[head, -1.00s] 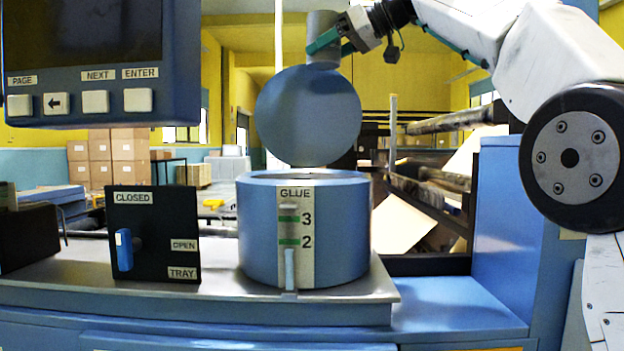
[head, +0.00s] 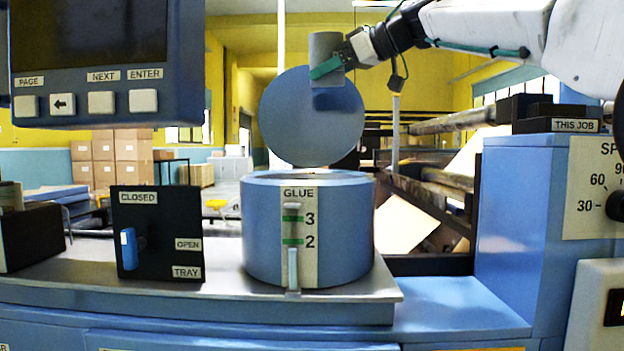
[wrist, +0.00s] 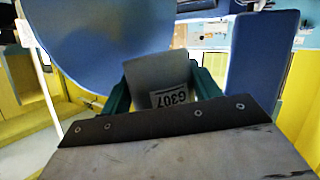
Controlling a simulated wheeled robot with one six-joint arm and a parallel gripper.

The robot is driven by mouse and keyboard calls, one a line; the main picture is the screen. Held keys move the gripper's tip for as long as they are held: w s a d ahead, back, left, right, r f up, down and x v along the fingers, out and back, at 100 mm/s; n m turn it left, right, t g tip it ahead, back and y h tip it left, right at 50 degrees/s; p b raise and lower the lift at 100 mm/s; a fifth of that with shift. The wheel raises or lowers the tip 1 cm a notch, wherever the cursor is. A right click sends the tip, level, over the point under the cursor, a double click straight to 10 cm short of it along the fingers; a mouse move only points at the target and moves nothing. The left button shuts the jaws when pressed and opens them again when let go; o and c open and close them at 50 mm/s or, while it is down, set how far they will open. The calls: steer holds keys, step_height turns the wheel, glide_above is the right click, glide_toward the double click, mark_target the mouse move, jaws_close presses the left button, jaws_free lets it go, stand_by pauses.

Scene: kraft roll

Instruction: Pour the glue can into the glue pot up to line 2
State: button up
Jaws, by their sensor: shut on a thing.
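The blue glue pot (head: 340,235) stands on the metal bench top with its round lid (head: 312,118) raised upright behind the opening. Its front gauge strip (head: 292,265) is marked GLUE, with green marks at 3 and 2 and a pale column that ends below line 2. My gripper (head: 327,67) is shut on the grey glue can (head: 325,45), above the pot and in front of the upper part of the lid. The can looks nearly upright. The inside of the pot is hidden.
A black tray panel (head: 158,255) with a blue lever by CLOSED stands left of the pot. A screen console (head: 100,60) overhangs the upper left. A blue cabinet (head: 530,200) stands at the right, with THIS JOB boxes on top.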

mark_target(339, 82)
steer(key=shift+s+f+n, duration=0.15)
steer(key=shift+f+n, duration=0.15)
steer(key=shift+f, duration=0.45)
steer(key=shift+f+t, duration=0.3)
steer(key=shift+s+f+n, duration=0.15)
steer(key=shift+f+n, duration=0.25)
steer(key=shift+f, duration=0.2)
steer(key=shift+s+f, duration=0.1)
steer(key=shift+f, duration=0.25)
steer(key=shift+s+a+f+n+t, duration=0.1)
steer(key=shift+f+n+t, duration=0.25)
steer(key=shift+f, duration=0.2)
steer(key=shift+s+f, duration=0.1)
steer(key=shift+f, duration=0.3)
steer(key=shift+n+t+y, duration=0.3)
steer(key=shift+n+t, duration=0.35)
steer(key=shift+n, duration=0.2)
steer(key=f, duration=0.4)
steer(key=s+f, duration=0.1)
steer(key=f, duration=0.2)
steer(key=shift+a+f+b, duration=0.1)
steer(key=shift+a+b, duration=0.05)
steer(key=shift+b, duration=0.15)
